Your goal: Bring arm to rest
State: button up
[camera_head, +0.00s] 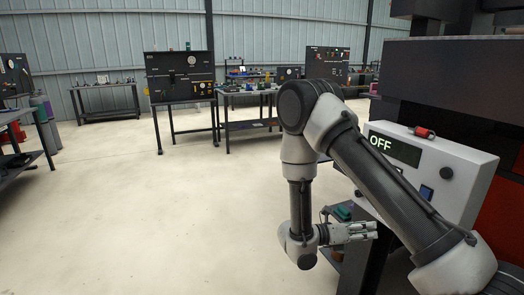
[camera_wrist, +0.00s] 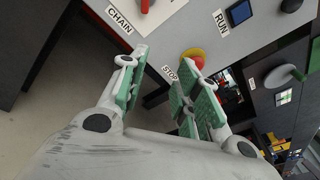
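My arm rises from the lower right of the head view, bends at a high elbow and hangs down at the wrist. My gripper (camera_head: 369,230) points right, low beside the light grey control box (camera_head: 456,172). In the wrist view my gripper (camera_wrist: 166,76) has its two green-padded fingers apart, with nothing held between them. Beyond the fingertips is the grey control panel (camera_wrist: 190,35), with a red and yellow stop button (camera_wrist: 192,58) past the right finger. I cannot tell whether the fingers touch anything.
The box's display (camera_head: 393,147) reads OFF, and a small red part (camera_head: 424,132) sits on its top edge. A blue button (camera_wrist: 239,12) is near the RUN label. Dark workbenches (camera_head: 182,103) stand along the back wall. The pale floor (camera_head: 150,220) at left and centre is clear.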

jog(key=s+d+r+m+g+y, duration=0.1)
jog(key=s+r+m+g+y, duration=0.85)
jog(key=s+m, duration=0.7)
jog(key=s+r+m+t+y, duration=0.3)
jog(key=r+m+t, duration=0.2)
jog(key=r, duration=0.4)
jog(key=s+r+m+t+y, duration=0.2)
jog(key=r+m+t+y, duration=0.2)
jog(key=r, duration=0.5)
jog(key=shift+s+d+m+t, duration=0.35)
jog(key=shift+m+t, duration=0.3)
jog(key=shift+t, duration=0.5)
jog(key=shift+a+r, duration=0.1)
